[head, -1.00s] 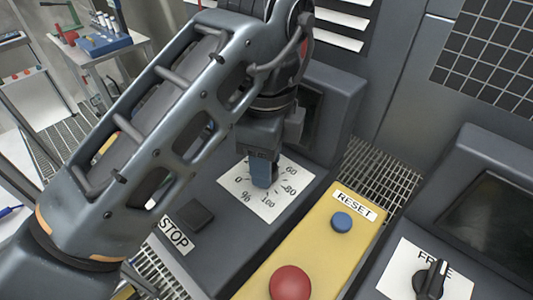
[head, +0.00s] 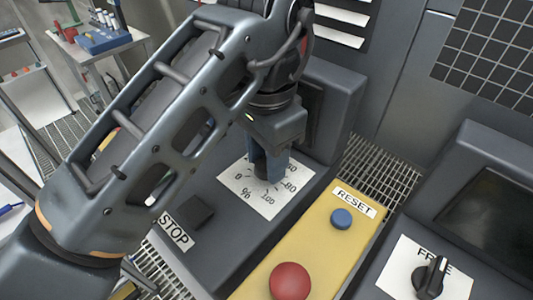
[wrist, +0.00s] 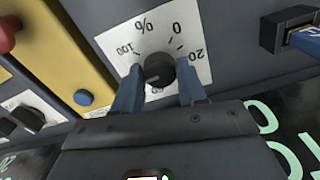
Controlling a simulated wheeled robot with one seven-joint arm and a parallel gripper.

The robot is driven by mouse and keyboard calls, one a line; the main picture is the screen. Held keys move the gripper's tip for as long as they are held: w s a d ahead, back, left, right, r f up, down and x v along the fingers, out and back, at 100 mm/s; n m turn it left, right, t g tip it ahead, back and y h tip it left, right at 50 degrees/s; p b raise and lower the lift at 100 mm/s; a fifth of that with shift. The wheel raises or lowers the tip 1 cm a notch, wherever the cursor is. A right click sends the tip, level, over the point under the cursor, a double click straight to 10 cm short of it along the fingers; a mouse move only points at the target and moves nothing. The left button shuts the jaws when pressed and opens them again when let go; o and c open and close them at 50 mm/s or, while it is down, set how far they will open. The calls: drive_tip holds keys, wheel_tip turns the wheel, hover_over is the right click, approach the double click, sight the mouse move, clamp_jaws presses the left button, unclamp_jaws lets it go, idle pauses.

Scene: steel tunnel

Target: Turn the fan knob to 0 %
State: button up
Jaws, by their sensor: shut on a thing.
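The fan knob is a round dark knob (wrist: 159,70) on a white dial plate (wrist: 112,38) marked 0, 20, 100 and %, in the wrist view. My gripper (wrist: 158,82) has its two blue fingers on opposite sides of the knob, shut on it. A small light mark shows near the knob's edge, but I cannot tell surely which number it points to. In the head view my gripper (head: 269,174) comes down over the dial plate (head: 238,186) and mostly hides the knob; 0, 80, 100 and % show there.
A black switch (head: 196,211) labelled STOP is left of the dial. A yellow panel (head: 316,243) with a blue RESET button (head: 341,219) and a red button (head: 290,281) lies to the right. Another black knob (head: 431,277) is at the lower right. A dark housing (head: 333,111) stands behind my gripper.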

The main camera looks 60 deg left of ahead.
drive_tip(key=n, duration=0.4)
drive_tip(key=shift+n, duration=0.4)
drive_tip(key=n, duration=0.9)
drive_tip(key=shift+n, duration=1.9)
drive_tip(key=o, duration=1.1)
drive_tip(key=shift+c, duration=0.2)
drive_tip(key=shift+r, duration=3.9)
